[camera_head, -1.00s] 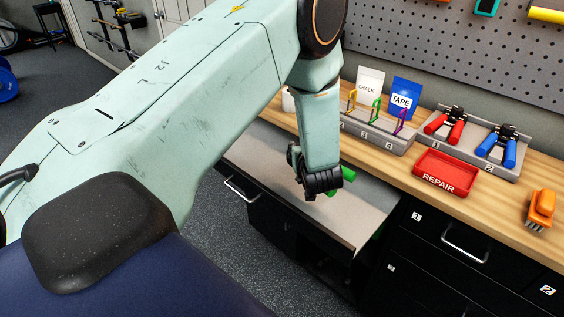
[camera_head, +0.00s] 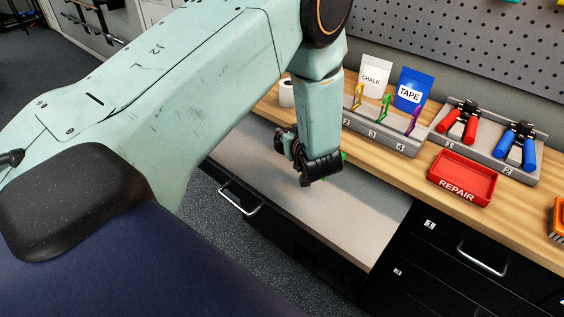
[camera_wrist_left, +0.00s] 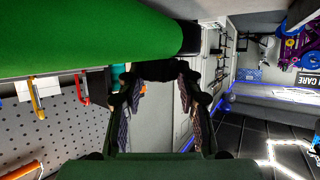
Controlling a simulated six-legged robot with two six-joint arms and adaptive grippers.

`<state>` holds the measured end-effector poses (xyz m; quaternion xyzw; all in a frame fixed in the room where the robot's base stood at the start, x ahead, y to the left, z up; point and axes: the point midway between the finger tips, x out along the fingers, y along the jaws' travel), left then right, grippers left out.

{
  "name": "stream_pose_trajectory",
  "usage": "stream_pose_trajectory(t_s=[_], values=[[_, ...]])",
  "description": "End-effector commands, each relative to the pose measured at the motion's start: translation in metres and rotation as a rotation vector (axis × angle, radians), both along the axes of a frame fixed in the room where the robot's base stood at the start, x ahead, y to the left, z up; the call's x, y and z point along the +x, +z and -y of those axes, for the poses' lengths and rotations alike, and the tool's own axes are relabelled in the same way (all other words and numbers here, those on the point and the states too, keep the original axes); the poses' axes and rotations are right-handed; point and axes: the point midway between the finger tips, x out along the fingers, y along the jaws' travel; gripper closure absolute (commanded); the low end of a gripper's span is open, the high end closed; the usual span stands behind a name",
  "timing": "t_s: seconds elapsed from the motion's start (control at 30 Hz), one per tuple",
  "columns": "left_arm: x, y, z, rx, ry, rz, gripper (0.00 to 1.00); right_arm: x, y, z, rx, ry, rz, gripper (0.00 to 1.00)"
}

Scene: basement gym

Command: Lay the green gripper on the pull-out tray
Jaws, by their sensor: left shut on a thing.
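My left gripper (camera_head: 318,168) points down over the grey pull-out tray (camera_head: 350,215), towards its back left part. It is shut on the green gripper (camera_head: 344,156), of which only a small green bit shows past the fingers in the head view. In the left wrist view a large green handle (camera_wrist_left: 90,40) fills the top left, beyond the gripper's two fingers (camera_wrist_left: 160,108). My right gripper is in neither view.
The wooden bench behind holds a red REPAIR bin (camera_head: 462,178), red-handled (camera_head: 462,124) and blue-handled (camera_head: 516,146) grippers on a stand, a numbered rack (camera_head: 385,135), and CHALK (camera_head: 373,78) and TAPE (camera_head: 412,90) bags. The tray's front right is bare. Its handle (camera_head: 240,200) juts out in front.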

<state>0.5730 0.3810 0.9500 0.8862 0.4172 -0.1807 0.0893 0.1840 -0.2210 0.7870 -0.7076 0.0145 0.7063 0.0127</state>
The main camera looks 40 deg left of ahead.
Motion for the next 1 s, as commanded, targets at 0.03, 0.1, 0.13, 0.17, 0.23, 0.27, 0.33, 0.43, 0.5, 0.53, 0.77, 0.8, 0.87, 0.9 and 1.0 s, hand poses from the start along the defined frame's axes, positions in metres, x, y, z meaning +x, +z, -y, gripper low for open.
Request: stream_pose_trajectory(t_s=[0.03,0.1,0.13,0.17,0.23,0.27,0.33,0.43,0.5,0.53,0.77,0.8,0.87,0.9,1.0], values=[[-0.001,-0.012,0.002,0.001,-0.003,-0.003,1.00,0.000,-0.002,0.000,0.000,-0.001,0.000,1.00],[-0.001,-0.026,0.003,0.001,-0.003,-0.002,1.00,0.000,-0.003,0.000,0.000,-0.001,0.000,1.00],[-0.001,-0.031,0.003,0.001,-0.003,-0.002,1.00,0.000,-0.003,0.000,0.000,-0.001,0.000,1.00],[-0.002,-0.036,0.004,0.002,-0.003,-0.002,1.00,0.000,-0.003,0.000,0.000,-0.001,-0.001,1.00],[-0.001,-0.044,0.004,0.002,-0.004,-0.001,1.00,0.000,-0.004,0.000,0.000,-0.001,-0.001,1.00],[-0.001,-0.047,0.004,0.001,-0.004,0.000,1.00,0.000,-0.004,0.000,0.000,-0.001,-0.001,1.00],[0.000,-0.051,0.004,0.001,-0.003,0.001,1.00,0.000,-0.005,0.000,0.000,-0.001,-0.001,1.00],[-0.001,-0.063,0.004,0.001,-0.003,-0.001,1.00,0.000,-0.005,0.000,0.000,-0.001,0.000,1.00],[0.000,-0.074,0.003,0.000,-0.002,0.000,1.00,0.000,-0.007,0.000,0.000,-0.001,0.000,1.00],[0.000,-0.078,0.003,0.000,-0.002,0.000,1.00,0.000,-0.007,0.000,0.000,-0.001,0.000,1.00],[0.002,-0.088,0.002,0.000,-0.002,0.003,1.00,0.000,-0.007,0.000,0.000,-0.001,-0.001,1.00],[0.003,-0.088,0.002,0.001,-0.003,0.002,1.00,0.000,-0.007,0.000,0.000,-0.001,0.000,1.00],[0.003,-0.088,0.001,0.001,-0.002,0.002,1.00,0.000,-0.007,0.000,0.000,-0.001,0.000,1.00],[0.003,-0.088,0.001,0.001,-0.002,0.002,1.00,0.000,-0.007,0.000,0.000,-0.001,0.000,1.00],[0.003,-0.090,0.001,0.001,-0.002,0.002,1.00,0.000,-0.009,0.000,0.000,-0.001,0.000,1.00]])
